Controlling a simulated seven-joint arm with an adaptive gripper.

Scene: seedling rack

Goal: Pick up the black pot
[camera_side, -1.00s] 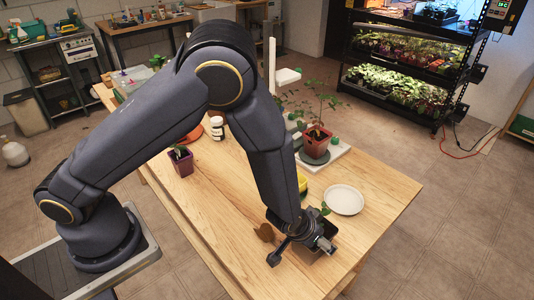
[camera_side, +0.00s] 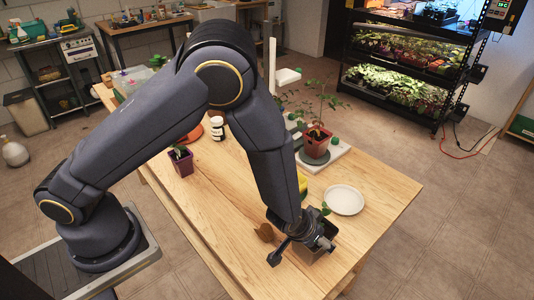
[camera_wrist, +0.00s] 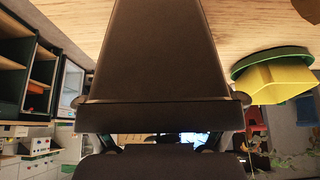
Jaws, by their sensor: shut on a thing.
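The black pot (camera_side: 314,252) is at the front right of the wooden table in the side view, with a small green leaf above its rim. Its dark wall (camera_wrist: 155,50) fills the middle of the wrist view. My gripper (camera_side: 322,243) is shut on the pot at its rim. The arm hides part of the pot, and I cannot tell clearly whether its base is clear of the table.
A white saucer (camera_side: 344,200) lies just behind the pot. A reddish pot with a plant (camera_side: 316,143) and a purple pot (camera_side: 181,163) stand farther back. A brown object (camera_side: 265,232) lies left of my gripper. The table's front left is clear.

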